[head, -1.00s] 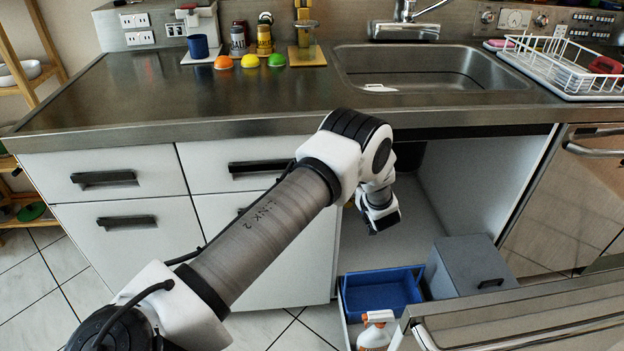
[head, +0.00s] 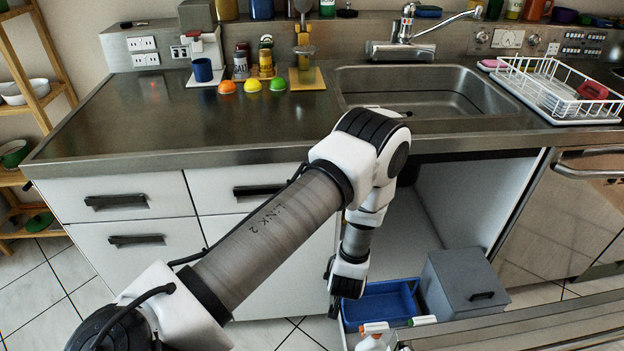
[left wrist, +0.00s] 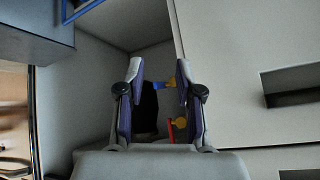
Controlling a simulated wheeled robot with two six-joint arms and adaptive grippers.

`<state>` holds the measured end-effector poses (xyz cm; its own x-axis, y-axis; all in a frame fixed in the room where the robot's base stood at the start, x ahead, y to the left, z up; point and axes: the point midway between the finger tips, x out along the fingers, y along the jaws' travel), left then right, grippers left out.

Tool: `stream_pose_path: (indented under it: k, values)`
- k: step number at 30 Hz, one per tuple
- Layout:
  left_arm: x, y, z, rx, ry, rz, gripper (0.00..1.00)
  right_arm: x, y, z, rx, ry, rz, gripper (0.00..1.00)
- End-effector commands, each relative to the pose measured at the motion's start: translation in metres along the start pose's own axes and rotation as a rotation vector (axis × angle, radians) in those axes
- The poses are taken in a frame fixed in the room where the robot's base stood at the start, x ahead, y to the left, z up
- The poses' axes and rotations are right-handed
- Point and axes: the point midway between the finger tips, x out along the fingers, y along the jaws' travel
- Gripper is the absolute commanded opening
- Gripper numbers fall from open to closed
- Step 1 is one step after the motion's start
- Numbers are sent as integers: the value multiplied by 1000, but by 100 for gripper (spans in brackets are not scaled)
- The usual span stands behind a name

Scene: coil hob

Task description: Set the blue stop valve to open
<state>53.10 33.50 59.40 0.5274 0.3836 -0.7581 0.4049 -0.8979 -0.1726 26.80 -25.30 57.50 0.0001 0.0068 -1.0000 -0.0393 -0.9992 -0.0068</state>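In the left wrist view a small blue stop valve handle (left wrist: 158,86) with a yellow part beside it shows between the fingers, farther off inside the cabinet. A red handle (left wrist: 171,131) with another yellow part shows lower down, close to the right finger. My left gripper (left wrist: 160,66) is open and empty, its two fingers apart, and no contact with either handle is visible. In the head view my left gripper (head: 332,288) hangs low at the sink cabinet opening, partly hidden by its wrist. The valves are hidden in the head view. My right gripper is not in view.
A blue bin (head: 380,304), a grey box (head: 465,284) and a spray bottle (head: 372,338) stand below the opening. The counter (head: 150,118) and sink (head: 430,92) lie above it. White drawers (head: 110,202) are to the left.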

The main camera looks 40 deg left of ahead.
Motion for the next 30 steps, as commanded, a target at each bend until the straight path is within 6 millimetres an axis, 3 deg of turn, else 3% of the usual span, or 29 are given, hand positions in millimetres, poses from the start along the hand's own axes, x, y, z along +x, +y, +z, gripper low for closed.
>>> stream_pose_path:
  k: [18, 24, 30]
  values:
    - [-102, -19, 106, 188, -347, 167, 35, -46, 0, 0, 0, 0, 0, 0]
    - [-134, -25, 130, 227, -439, 209, 35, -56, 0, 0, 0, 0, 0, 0]
    - [-145, -27, 140, 242, -474, 227, 35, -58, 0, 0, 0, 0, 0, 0]
